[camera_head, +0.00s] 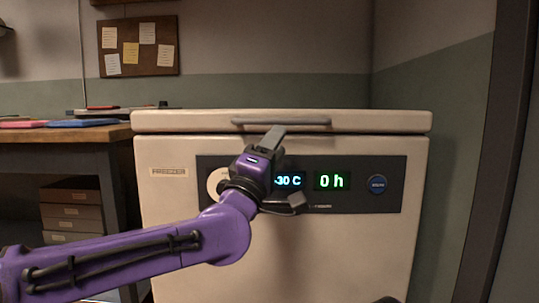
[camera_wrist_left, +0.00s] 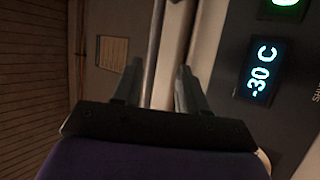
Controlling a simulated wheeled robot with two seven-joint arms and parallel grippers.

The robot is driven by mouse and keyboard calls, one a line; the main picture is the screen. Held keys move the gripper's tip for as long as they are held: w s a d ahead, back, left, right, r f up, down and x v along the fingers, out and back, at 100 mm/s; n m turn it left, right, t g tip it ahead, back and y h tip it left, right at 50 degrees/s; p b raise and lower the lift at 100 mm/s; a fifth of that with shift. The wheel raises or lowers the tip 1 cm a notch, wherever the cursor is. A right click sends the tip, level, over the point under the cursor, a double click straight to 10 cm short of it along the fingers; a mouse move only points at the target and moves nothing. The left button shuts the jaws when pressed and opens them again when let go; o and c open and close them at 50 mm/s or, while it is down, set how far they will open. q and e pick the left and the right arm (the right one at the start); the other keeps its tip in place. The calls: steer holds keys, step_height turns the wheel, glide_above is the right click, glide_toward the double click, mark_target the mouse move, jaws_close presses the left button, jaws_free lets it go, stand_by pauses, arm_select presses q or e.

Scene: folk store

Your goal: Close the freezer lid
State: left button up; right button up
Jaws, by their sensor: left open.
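The white freezer (camera_head: 290,255) stands in front of me with its front panel facing me. Its lid (camera_head: 380,121) lies level along the top of the body, with only a thin dark seam below it. A grey bar handle (camera_head: 315,122) runs along the lid's front. My left gripper (camera_head: 285,165) is open and empty in front of the freezer, its upper finger overlapping the lid edge and handle. In the left wrist view, the open fingers (camera_wrist_left: 158,78) straddle the pale lid edge (camera_wrist_left: 172,45); contact cannot be told. My right gripper is not in view.
A wooden desk (camera_head: 75,134) with drawers stands at the left. A dark post (camera_head: 490,170) rises at the right. A corkboard (camera_head: 140,46) hangs behind.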

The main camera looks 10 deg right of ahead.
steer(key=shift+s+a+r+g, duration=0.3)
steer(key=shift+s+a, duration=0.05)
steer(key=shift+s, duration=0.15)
arm_select(q)
steer(key=v, duration=0.4)
